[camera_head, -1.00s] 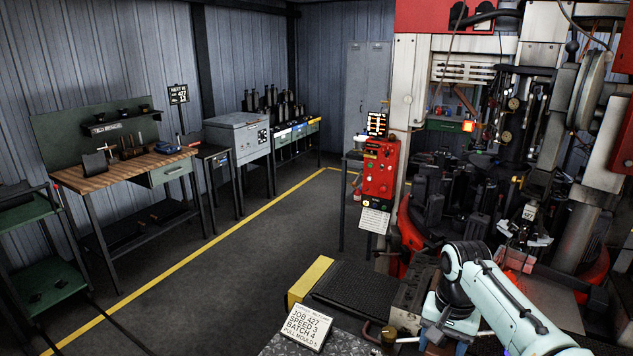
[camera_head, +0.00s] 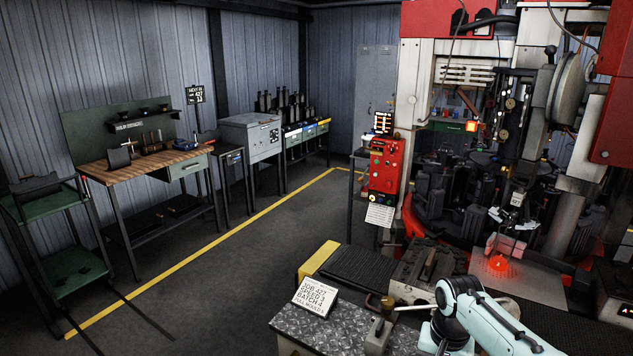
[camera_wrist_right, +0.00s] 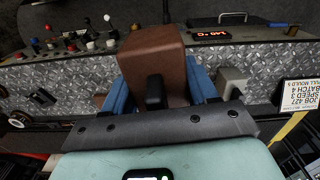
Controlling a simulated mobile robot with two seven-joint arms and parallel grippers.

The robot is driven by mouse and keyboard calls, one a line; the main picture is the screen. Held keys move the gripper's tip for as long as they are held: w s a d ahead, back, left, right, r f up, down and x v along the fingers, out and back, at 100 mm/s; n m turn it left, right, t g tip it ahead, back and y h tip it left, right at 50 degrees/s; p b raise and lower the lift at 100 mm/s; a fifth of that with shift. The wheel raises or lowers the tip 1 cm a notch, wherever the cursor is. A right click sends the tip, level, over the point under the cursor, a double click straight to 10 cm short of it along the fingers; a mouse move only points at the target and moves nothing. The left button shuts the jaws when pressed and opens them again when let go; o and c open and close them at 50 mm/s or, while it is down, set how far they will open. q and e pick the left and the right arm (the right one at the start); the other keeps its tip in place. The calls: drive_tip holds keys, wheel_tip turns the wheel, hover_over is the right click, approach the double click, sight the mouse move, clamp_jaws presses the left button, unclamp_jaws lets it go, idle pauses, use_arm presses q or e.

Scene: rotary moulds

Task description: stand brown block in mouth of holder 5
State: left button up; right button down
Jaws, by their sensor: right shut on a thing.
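A brown block (camera_wrist_right: 150,48) fills the middle of the right wrist view. My right gripper (camera_wrist_right: 160,88) is shut on it, with a blue finger on either side. The block is above or in front of a patterned metal bench top (camera_wrist_right: 65,82). In the head view, my right arm reaches in from the lower right, and its gripper and the block are hidden or below the edge. I cannot pick out holder 5 or its mouth in either view. My left gripper is in neither view.
A job card (camera_head: 315,297) stands on the near bench (camera_head: 290,322). A workbench (camera_head: 150,168) stands far left. The floor between is mostly clear.

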drive_tip(key=a+f+n, duration=0.2)
drive_tip(key=a+f, duration=0.1)
drive_tip(key=f, duration=0.6)
drive_tip(key=s+a+f+n, duration=0.1)
drive_tip(key=a+f+n, duration=0.2)
drive_tip(key=f, duration=0.7)
drive_tip(key=shift+s+a+f, duration=0.15)
drive_tip(key=shift+s+a, duration=0.15)
